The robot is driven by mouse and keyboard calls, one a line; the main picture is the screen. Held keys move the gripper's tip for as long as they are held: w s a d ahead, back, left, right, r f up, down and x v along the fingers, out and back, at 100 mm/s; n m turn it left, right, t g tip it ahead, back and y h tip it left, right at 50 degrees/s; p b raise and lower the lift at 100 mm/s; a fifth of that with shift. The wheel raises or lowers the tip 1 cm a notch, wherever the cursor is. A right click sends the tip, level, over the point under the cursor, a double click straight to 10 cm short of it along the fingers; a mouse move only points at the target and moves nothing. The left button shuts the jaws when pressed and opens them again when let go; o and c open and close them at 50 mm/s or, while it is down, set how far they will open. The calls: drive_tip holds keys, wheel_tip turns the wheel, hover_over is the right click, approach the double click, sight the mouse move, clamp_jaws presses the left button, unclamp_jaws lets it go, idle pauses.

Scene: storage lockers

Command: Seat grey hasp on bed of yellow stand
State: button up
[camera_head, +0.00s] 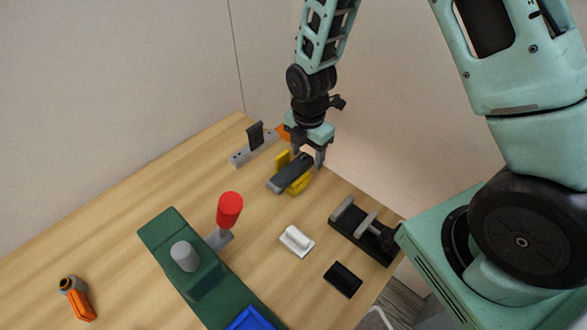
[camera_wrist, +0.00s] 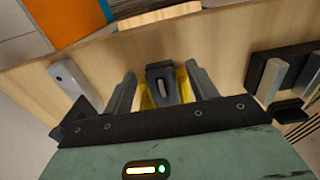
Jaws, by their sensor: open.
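The grey hasp (camera_head: 284,179) is a long dark bar lying across the yellow stand (camera_head: 301,185). In the wrist view the hasp (camera_wrist: 160,72) shows a light slot, with the yellow stand (camera_wrist: 184,86) showing on either side of it. My gripper (camera_head: 308,158) is open above the far end of the hasp. In the wrist view its two fingers (camera_wrist: 161,70) stand on either side of the hasp with gaps between. The hasp covers the stand's bed, so I cannot tell whether it is fully seated.
A grey bracket (camera_head: 255,147) and an orange object (camera_head: 283,133) are behind. A black fixture (camera_head: 364,236), white block (camera_head: 297,241) and black block (camera_head: 343,279) lie in front. A green fixture with a red handle (camera_head: 229,208) stands left.

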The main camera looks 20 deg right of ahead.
wheel_tip(320, 180, up, 17)
drive_tip(key=b, duration=0.1)
drive_tip(key=shift+b, duration=0.35)
drive_tip(key=s+a+m, duration=0.5)
drive_tip(key=s+m, duration=0.2)
drive_tip(key=s, duration=0.4)
drive_tip(key=s+a+r+m, duration=0.1)
drive_tip(key=s+a+m, duration=0.5)
drive_tip(key=s, duration=0.5)
drive_tip(key=shift+m+y, duration=0.3)
drive_tip(key=shift+m, duration=0.5)
drive_tip(key=shift+a+r, duration=0.1)
